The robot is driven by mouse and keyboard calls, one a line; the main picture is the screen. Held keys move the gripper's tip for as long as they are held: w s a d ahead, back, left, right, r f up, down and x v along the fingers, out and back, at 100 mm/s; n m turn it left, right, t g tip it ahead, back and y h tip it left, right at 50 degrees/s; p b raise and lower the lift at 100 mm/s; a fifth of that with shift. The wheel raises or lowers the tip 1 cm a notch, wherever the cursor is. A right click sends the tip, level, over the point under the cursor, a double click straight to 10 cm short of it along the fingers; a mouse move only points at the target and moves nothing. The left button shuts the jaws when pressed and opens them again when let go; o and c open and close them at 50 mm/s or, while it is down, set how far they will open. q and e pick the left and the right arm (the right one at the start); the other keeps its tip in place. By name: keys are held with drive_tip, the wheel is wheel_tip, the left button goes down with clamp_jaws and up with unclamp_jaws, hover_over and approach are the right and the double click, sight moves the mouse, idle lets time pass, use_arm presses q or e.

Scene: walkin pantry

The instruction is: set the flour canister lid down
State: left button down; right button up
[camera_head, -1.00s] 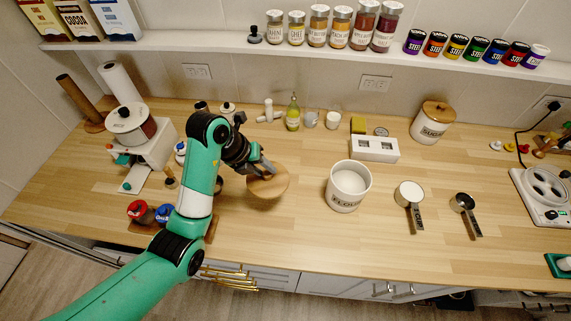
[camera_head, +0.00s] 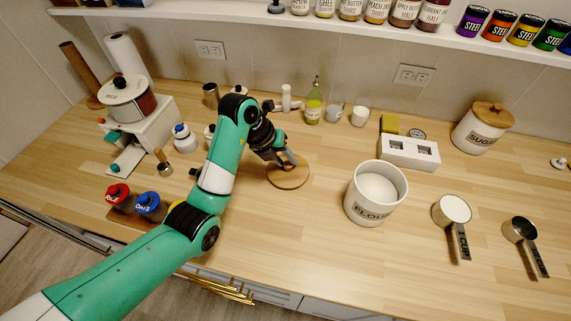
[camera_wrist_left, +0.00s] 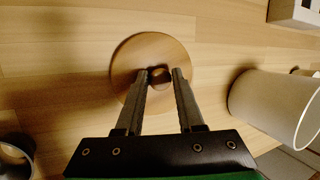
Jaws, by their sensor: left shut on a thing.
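The round wooden flour canister lid (camera_head: 289,179) lies at or just above the counter, left of the canister; I cannot tell whether it touches. My left gripper (camera_head: 285,163) comes down over it and is shut on its knob. In the left wrist view the lid (camera_wrist_left: 148,47) shows flat below the fingers, with the knob between the fingertips (camera_wrist_left: 161,74). The white flour canister (camera_head: 374,207) stands open, with white flour showing inside. It also shows at the right of the left wrist view (camera_wrist_left: 270,103). My right gripper is not in view.
A measuring cup of white powder (camera_head: 453,209) and an empty metal one (camera_head: 519,230) lie to the right. Behind are a green bottle (camera_head: 313,108), small cups and a white block (camera_head: 409,153). Red and blue capped jars (camera_head: 148,204) stand at the left. Counter in front of the lid is clear.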

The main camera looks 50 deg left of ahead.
sight(281, 170)
use_arm(q)
drive_tip(key=shift+r, duration=0.1)
drive_tip(key=shift+f, duration=0.2)
drive_tip(key=c, duration=0.5)
unclamp_jaws()
drive_tip(key=shift+r, duration=0.1)
drive_tip(key=shift+r, duration=0.25)
drive_tip(key=v, duration=0.2)
drive_tip(key=shift+s+a+r+p, duration=0.1)
drive_tip(key=shift+r+p, duration=0.2)
drive_tip(key=shift+r, duration=0.1)
drive_tip(key=p+v, duration=0.9)
drive_tip(key=p, duration=0.2)
drive_tip(key=shift+s+f+p, duration=0.1)
drive_tip(key=shift+f+p, duration=0.05)
drive_tip(key=shift+p, duration=0.25)
